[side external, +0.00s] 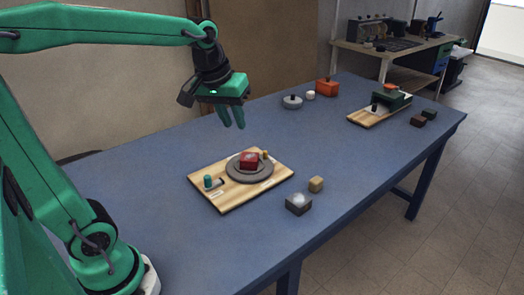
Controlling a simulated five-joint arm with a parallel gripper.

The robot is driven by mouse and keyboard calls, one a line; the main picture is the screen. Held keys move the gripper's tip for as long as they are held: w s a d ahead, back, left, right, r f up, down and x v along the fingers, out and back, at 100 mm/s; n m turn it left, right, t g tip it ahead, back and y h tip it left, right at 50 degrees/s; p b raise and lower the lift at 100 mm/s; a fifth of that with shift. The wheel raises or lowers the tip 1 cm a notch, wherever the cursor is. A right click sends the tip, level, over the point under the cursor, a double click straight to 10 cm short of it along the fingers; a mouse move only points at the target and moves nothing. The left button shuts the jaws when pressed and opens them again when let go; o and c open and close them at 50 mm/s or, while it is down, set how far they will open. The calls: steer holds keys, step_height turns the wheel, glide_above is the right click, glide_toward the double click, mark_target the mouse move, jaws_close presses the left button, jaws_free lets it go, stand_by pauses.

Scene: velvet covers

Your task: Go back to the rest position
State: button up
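My gripper (233,124) hangs in the air above the blue table, pointing down. Its two green fingers show a small gap between them, with nothing seen in it. Below it and slightly right, apart from it, a wooden board (225,201) lies on the table (330,135). On the board is a round grey plate (236,176) with a red block (250,160) on it. A small teal cylinder (208,181) stands on the board's left part.
Right of the board are a dark block with a pale top (298,203) and a tan cube (316,184). Farther back are a grey lidded pot (292,102), an orange box (327,87), a second board (366,118) with a green item, and dark blocks (418,121). The table's middle is clear.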

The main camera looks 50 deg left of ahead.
steer(key=s+d+f+m+t, duration=0.1)
steer(key=s+m, duration=0.1)
steer(key=s, duration=0.4)
steer(key=s+d+f+m, duration=0.2)
steer(key=s+m, duration=0.1)
steer(key=s, duration=0.3)
steer(key=shift+s+d+f+t, duration=0.15)
steer(key=shift+d+f+t, duration=0.15)
steer(key=shift+t, duration=0.1)
